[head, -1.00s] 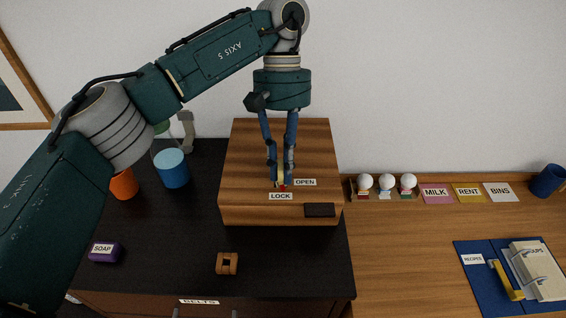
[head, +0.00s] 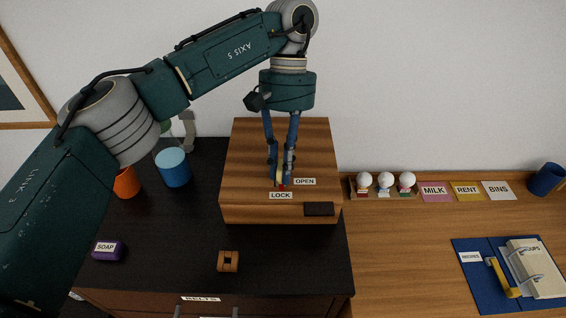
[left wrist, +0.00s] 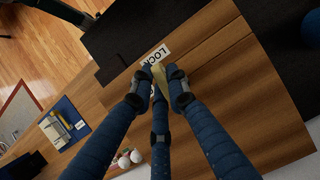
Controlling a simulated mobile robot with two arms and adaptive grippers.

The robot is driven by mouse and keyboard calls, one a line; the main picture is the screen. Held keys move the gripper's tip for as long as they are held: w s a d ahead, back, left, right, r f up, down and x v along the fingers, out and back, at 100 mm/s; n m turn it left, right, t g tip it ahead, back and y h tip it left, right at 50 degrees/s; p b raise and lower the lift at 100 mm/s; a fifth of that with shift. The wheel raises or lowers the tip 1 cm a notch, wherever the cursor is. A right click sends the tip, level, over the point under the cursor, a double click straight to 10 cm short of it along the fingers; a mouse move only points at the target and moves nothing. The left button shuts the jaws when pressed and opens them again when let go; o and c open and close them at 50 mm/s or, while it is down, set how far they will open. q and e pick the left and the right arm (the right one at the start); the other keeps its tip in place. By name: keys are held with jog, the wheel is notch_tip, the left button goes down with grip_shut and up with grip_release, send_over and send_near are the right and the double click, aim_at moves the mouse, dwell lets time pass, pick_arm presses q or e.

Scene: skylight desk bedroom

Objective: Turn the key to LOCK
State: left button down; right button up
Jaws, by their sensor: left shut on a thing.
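The key (left wrist: 159,76) is a small yellowish piece standing on top of a wooden box (head: 245,160). My left gripper (head: 280,180) comes down from above and is shut on the key; its fingers hide most of it in the head view. In the left wrist view the fingertips (left wrist: 158,82) close around the key. A LOCK label (head: 281,195) lies just in front of the key, and an OPEN label (head: 304,181) lies to its right. A bit of red shows at the key's base. My right gripper is not in view.
The box stands on a black-topped cabinet (head: 170,230). A blue cup (head: 173,168), an orange cup (head: 127,183) and a purple SOAP block (head: 108,250) are at left. A small wooden piece (head: 228,261) lies in front. A dark pad (head: 319,209) is on the box's front right.

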pick_arm(q)
jog(key=shift+m, duration=0.3)
jog(key=c, duration=1.6)
grip_release()
jog(key=shift+w+r, duration=0.1)
jog(key=shift+v, duration=3.65)
